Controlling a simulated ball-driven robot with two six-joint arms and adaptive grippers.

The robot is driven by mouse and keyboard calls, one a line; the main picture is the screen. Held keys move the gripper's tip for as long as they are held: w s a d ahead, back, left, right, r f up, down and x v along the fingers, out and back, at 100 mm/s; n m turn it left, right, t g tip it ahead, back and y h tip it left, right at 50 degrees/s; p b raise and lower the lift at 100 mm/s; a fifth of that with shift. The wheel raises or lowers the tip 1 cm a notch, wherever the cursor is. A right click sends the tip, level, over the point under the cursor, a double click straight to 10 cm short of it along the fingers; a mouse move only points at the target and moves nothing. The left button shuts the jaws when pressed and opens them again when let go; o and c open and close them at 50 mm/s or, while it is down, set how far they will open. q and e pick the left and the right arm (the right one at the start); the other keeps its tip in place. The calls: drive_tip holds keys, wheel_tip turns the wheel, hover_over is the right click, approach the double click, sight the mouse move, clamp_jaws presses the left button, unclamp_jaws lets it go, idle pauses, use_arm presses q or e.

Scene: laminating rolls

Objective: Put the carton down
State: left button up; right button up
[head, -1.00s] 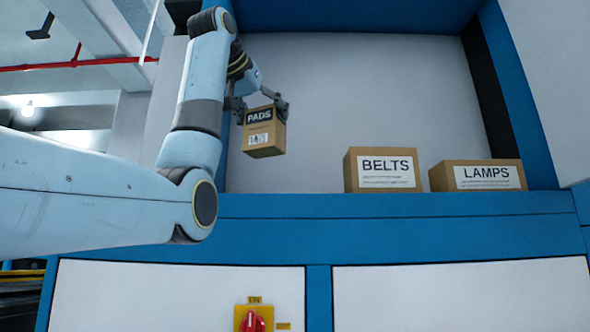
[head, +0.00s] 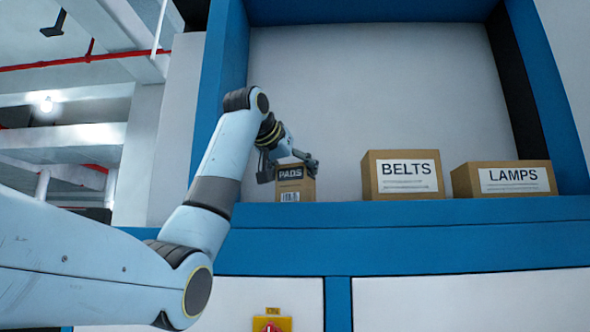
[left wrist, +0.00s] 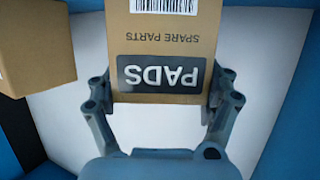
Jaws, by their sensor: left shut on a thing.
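The PADS carton (head: 295,184) is a small brown box with a black label. In the head view it is upright at the left part of the blue-edged shelf (head: 400,212), its bottom at the shelf's front edge. I cannot tell for certain whether it rests on the shelf. My left gripper (head: 288,168) is shut on the carton's upper sides from above left. In the left wrist view the carton (left wrist: 165,40) appears upside down between the two fingers of the gripper (left wrist: 160,95). My right gripper is not in view.
A BELTS box (head: 403,176) stands to the right of the carton on the shelf, with a LAMPS box (head: 503,179) beyond it. There is a clear gap between the carton and the BELTS box. A red switch on a yellow plate (head: 272,323) sits below.

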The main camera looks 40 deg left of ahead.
use_arm(q)
drive_tip(key=shift+d, duration=0.1)
drive_tip(key=o, duration=1.3)
drive_tip(key=shift+f, duration=0.15)
drive_tip(key=shift+o, duration=0.5)
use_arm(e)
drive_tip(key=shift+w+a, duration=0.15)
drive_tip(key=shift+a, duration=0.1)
use_arm(q)
drive_tip(key=b+v, duration=0.5)
drive_tip(key=v, duration=0.7)
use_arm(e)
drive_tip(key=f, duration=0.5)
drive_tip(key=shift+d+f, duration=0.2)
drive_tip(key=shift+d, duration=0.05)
